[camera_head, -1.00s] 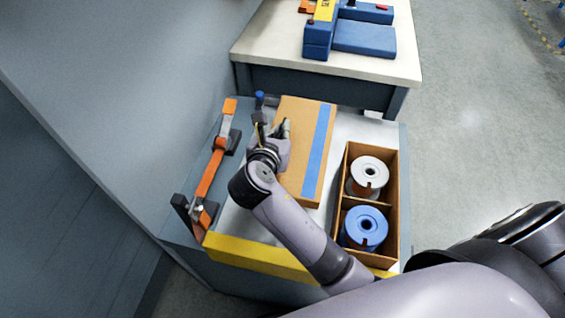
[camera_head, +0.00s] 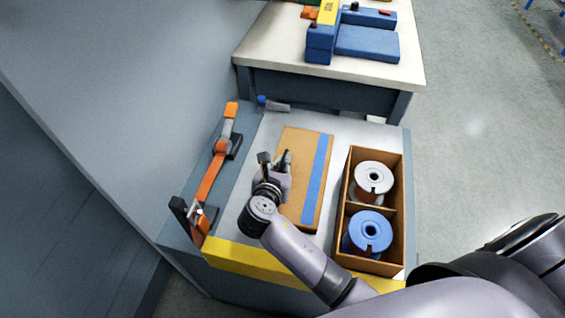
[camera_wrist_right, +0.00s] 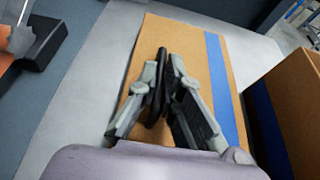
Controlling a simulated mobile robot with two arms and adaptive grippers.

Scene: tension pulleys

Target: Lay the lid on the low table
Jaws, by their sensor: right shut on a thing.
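The lid is a flat brown cardboard panel (camera_head: 300,150) with a blue stripe along its right side. It lies flat over the pale top of the low table (camera_head: 345,128), left of the open box. I cannot tell whether it touches the table. My right gripper (camera_head: 273,160) is over the lid's left half, shut on it. In the right wrist view the fingers (camera_wrist_right: 168,85) close around a dark upright part over the lid (camera_wrist_right: 190,55); their contact is partly hidden. My left gripper is not in view.
An open cardboard box (camera_head: 399,225) with a white spool (camera_head: 373,172) and a blue spool (camera_head: 354,222) stands right of the lid. An orange strap fixture (camera_head: 211,175) is at the left. A blue-capped grey tool (camera_head: 276,105) lies at the back edge. A higher table (camera_head: 280,55) stands behind.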

